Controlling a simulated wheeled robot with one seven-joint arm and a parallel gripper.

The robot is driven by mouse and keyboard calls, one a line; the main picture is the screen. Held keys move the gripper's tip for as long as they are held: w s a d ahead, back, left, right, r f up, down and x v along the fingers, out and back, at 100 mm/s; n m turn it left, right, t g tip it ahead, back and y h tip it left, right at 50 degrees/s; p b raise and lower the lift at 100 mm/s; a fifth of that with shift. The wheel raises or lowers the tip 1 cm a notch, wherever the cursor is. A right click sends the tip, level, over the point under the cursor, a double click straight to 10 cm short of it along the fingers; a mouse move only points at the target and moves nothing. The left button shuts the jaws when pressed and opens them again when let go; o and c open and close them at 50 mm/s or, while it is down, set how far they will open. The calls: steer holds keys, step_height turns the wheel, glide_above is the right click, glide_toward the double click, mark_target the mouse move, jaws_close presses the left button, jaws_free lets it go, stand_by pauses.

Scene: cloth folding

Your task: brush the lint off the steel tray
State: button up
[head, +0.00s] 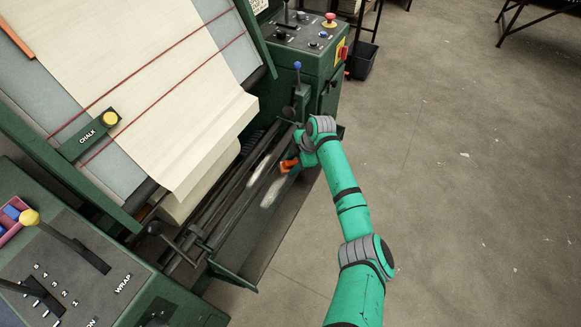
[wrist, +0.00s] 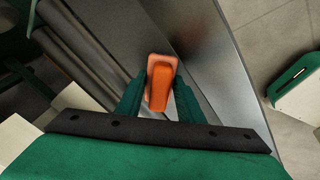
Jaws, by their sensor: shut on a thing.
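The steel tray (head: 258,232) is a long dark grey trough along the front foot of the green machine. It also shows as bare grey metal in the wrist view (wrist: 204,42). A pale, whitish patch of lint (head: 271,191) lies on the tray, left of my gripper. My gripper (head: 293,162) is over the upper right part of the tray. In the wrist view its green fingers (wrist: 160,98) are shut on an orange handle (wrist: 160,86), which seems to be the brush. The bristles are hidden, and I cannot tell whether they touch the tray.
Dark rollers and bars (head: 208,212) run beside the tray, under the hanging cream cloth (head: 175,90). The concrete floor (head: 455,200) at right is mostly clear.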

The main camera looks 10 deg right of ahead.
steer(key=shift+a+f, duration=0.1)
steer(key=shift+s+a+f, duration=0.15)
steer(key=shift+s+a, duration=0.55)
steer(key=shift+s, duration=0.2)
steer(key=shift+s+a+f, duration=0.1)
steer(key=shift+s+a, duration=0.55)
steer(key=shift+s, duration=0.25)
steer(key=shift+c, duration=0.4)
steer(key=shift+s+a+r, duration=0.1)
steer(key=shift+s+a, duration=0.55)
steer(key=shift+s, duration=0.3)
steer(key=shift+s+a+r, duration=0.1)
steer(key=shift+s+a, duration=0.55)
steer(key=shift+s, duration=0.25)
steer(key=shift+s+a+r, duration=0.1)
steer(key=shift+s+a, duration=0.55)
steer(key=shift+s, duration=0.3)
steer(key=shift+s+a, duration=0.7)
steer(key=shift+s, duration=0.3)
steer(key=shift+s+a, duration=0.7)
steer(key=shift+s, duration=0.25)
steer(key=shift+s+a, duration=0.7)
steer(key=shift+s, duration=0.3)
steer(key=shift+v, duration=3)
